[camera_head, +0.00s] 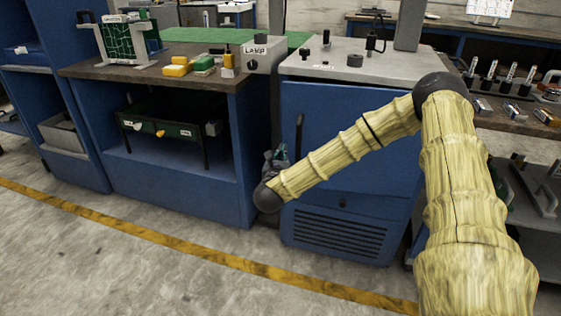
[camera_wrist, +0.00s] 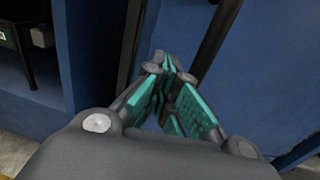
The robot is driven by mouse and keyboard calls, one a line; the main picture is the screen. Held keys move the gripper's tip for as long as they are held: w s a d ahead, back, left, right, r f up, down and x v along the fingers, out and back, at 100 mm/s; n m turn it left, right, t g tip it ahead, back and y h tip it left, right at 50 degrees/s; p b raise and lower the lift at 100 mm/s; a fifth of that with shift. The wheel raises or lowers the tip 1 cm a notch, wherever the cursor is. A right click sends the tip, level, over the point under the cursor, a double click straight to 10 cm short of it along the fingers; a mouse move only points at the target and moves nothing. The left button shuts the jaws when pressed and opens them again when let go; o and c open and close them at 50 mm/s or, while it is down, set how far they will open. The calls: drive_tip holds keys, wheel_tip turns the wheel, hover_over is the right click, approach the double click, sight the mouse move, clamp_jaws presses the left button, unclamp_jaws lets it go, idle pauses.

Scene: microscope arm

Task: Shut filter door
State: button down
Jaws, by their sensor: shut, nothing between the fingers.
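The blue filter door (camera_head: 345,125) is on the front of the blue cabinet, above a vent grille, and my arm crosses in front of it. A dark upright bar handle (camera_head: 299,136) is near its left edge. My gripper (camera_head: 276,156) is at the door's left side, low by the handle. In the wrist view the teal-padded fingers (camera_wrist: 170,75) are shut and empty, just left of the dark handle (camera_wrist: 213,45) and in front of the blue door face (camera_wrist: 265,75). I cannot tell whether the fingers touch the door, or how far it stands open.
A blue workbench (camera_head: 185,185) with a dark drawer tray (camera_head: 170,125) stands close on the left. A grey box marked LAMP (camera_head: 263,54) is on its top. The concrete floor (camera_head: 130,265) in front is clear, with a yellow stripe.

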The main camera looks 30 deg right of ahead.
sight(287, 139)
drive_tip(key=shift+x, duration=3.45)
drive_tip(key=shift+b, duration=0.35)
